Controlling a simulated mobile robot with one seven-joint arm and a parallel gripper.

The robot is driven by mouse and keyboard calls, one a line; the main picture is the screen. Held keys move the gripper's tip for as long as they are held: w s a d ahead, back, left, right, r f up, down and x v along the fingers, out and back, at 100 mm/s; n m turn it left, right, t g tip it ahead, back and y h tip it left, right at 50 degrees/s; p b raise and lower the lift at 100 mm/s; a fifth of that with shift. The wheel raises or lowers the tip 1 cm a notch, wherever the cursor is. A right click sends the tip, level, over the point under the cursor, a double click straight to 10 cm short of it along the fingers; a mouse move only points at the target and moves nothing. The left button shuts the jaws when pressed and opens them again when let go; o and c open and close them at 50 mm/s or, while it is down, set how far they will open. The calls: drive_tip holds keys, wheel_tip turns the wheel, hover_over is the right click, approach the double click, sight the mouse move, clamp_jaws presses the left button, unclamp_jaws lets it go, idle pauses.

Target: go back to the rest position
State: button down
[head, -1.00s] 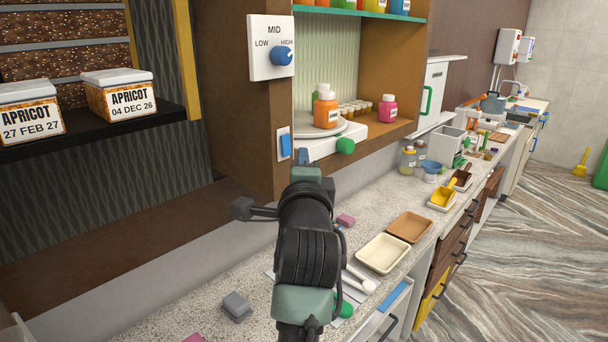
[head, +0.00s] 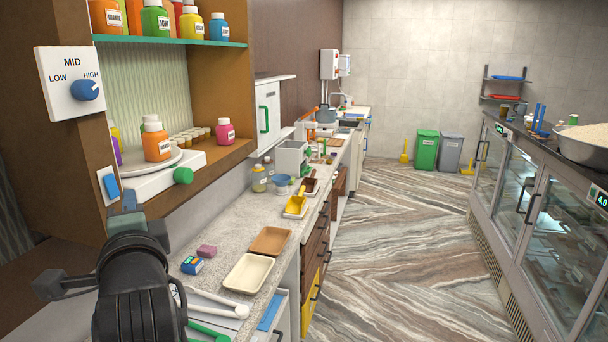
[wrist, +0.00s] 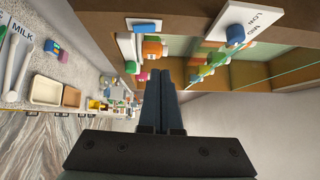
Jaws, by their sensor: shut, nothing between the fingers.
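My arm shows at the lower left of the head view, raised over the near end of the counter (head: 222,262) and in front of the wooden shelf unit. My gripper (wrist: 160,92) shows in the wrist view with its two dark fingers shut together and nothing between them. In the head view the fingers are largely hidden by my own wrist. The gripper is in the air, apart from the shelf and the counter things.
The shelf holds bottles, including an orange bottle (head: 156,142) on a white scale (head: 150,178). A dial panel (head: 70,84) is close to my arm. Trays, a cream one (head: 248,273) and a brown one (head: 270,241), lie on the counter. The striped floor (head: 400,230) is clear; glass cabinets (head: 555,205) stand right.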

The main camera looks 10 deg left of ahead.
drive_tip(key=s+d+r+n+t+h+b, duration=0.1)
drive_tip(key=d+r+n+t+h, duration=0.2)
drive_tip(key=d+r, duration=0.5)
drive_tip(key=s+d+r+n+t+h, duration=0.25)
drive_tip(key=d+r+t, duration=0.25)
drive_tip(key=d, duration=0.7)
drive_tip(key=s+d+r+n+t+h, duration=0.5)
drive_tip(key=s+d, duration=0.5)
drive_tip(key=d, duration=0.3)
wheel_tip(320, 180, up, 2)
drive_tip(key=shift+r+h+b, duration=0.2)
drive_tip(key=shift+h+b, duration=0.1)
drive_tip(key=shift+h, duration=0.45)
